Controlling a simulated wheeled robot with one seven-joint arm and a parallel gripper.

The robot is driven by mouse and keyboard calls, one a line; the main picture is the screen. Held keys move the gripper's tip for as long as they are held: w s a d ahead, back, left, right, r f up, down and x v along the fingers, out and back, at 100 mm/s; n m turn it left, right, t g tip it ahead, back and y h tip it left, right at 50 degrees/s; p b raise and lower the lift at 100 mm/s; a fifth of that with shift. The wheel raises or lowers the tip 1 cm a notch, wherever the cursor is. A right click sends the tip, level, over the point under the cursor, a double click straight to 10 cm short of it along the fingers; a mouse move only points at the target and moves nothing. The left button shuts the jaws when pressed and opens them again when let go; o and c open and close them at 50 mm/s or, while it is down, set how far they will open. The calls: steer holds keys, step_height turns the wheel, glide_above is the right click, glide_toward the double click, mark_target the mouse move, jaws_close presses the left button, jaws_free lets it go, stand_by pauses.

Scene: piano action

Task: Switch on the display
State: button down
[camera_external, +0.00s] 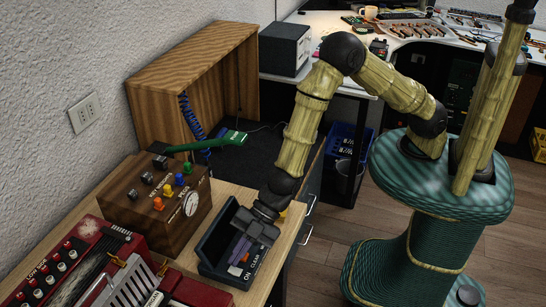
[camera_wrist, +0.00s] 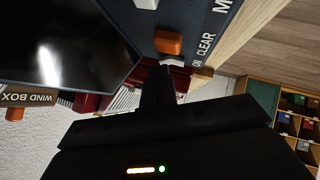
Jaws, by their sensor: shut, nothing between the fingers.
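The display unit (camera_external: 213,256) is a blue-grey box on the wooden bench, with "ON" and "CLEAR" printed along its near edge. In the wrist view its screen (camera_wrist: 65,40) is dark with a glare spot. An orange button (camera_wrist: 168,42) stands near "CLEAR", and a white button (camera_wrist: 145,4) is at the top edge. My gripper (camera_external: 248,243) points down over the unit. In the wrist view my gripper (camera_wrist: 160,72) is shut and empty, its tips close to the "ON" label. A pale part there is mostly hidden by the fingers; I cannot tell whether they touch it.
A wooden box with knobs and a gauge (camera_external: 158,207) stands behind the unit, to the left. A red accordion (camera_external: 75,268) lies at the front left. An open wooden case (camera_external: 166,88) and a dark grey box (camera_external: 285,47) stand farther back.

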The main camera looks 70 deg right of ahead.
steer(key=shift+w+f+p, duration=0.1)
steer(key=shift+f+p, duration=0.15)
steer(key=shift+p, duration=0.05)
steer(key=shift+s, duration=0.2)
steer(key=shift+s+b, duration=0.5)
steer(key=shift+s, duration=0.15)
steer(key=r, duration=0.1)
steer(key=s+r+p, duration=0.1)
steer(key=r, duration=0.1)
steer(key=shift+s+r+p, duration=0.25)
steer(key=shift+r+p, duration=0.05)
steer(key=shift+r, duration=0.05)
steer(key=v, duration=1)
steer(key=shift+b, duration=0.35)
